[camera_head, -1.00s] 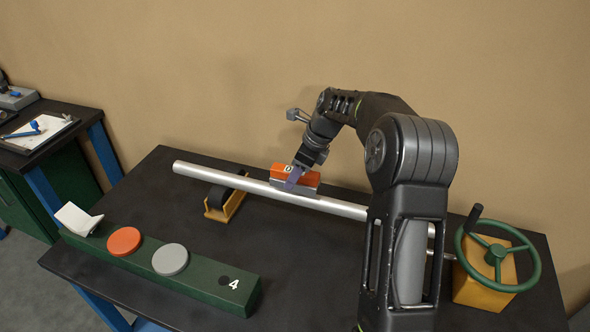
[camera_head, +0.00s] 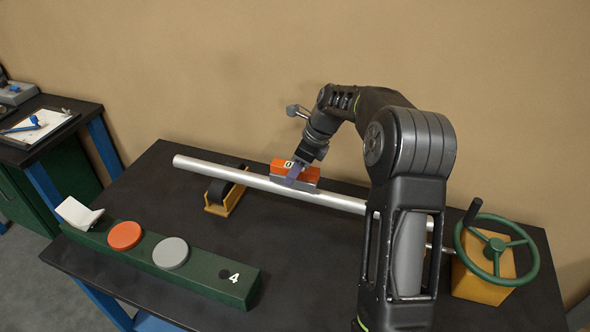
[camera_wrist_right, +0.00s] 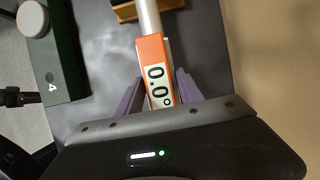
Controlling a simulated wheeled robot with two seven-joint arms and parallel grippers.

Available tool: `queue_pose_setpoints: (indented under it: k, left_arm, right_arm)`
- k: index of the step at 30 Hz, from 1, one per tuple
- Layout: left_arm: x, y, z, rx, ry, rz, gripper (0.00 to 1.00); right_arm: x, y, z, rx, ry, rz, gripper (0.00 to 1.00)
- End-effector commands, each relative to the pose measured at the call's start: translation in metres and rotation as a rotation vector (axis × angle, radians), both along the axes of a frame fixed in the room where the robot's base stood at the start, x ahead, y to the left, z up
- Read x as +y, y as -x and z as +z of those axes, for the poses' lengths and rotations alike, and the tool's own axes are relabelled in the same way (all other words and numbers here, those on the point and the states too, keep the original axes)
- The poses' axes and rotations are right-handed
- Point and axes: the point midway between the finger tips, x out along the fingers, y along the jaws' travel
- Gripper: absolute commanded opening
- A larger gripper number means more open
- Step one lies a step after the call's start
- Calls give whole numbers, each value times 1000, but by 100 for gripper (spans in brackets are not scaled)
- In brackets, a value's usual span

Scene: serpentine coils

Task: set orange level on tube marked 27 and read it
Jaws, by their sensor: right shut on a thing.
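The orange level (camera_head: 311,173) lies along the top of the long silver tube (camera_head: 238,178), near the tube's middle. In the right wrist view the level (camera_wrist_right: 153,52) shows a display reading 0.0°. My right gripper (camera_head: 293,177) is shut on the level, with one purple finger on each side of it in the wrist view (camera_wrist_right: 158,92). The level looks in line with the tube; its underside contact is hidden. No mark 27 is readable on the tube. My left gripper is not in view.
A yellow roller stand (camera_head: 226,203) supports the tube's left part. A green handwheel (camera_head: 496,252) on a yellow block stands at the right. A green bar (camera_head: 205,284) marked 4 carries an orange disc (camera_head: 125,236), a grey disc (camera_head: 171,254) and a white V-shaped piece (camera_head: 77,212).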

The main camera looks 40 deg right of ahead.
Motion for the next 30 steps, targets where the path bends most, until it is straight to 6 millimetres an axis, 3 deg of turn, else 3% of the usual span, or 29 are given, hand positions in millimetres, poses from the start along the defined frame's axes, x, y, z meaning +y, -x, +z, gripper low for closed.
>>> queue_pose_setpoints:
  k: [16,30]
  left_arm:
    - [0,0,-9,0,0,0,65]
    - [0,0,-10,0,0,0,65]
  right_arm:
    - [0,0,-19,0,0,0,0]
    - [0,0,-21,0,0,0,0]
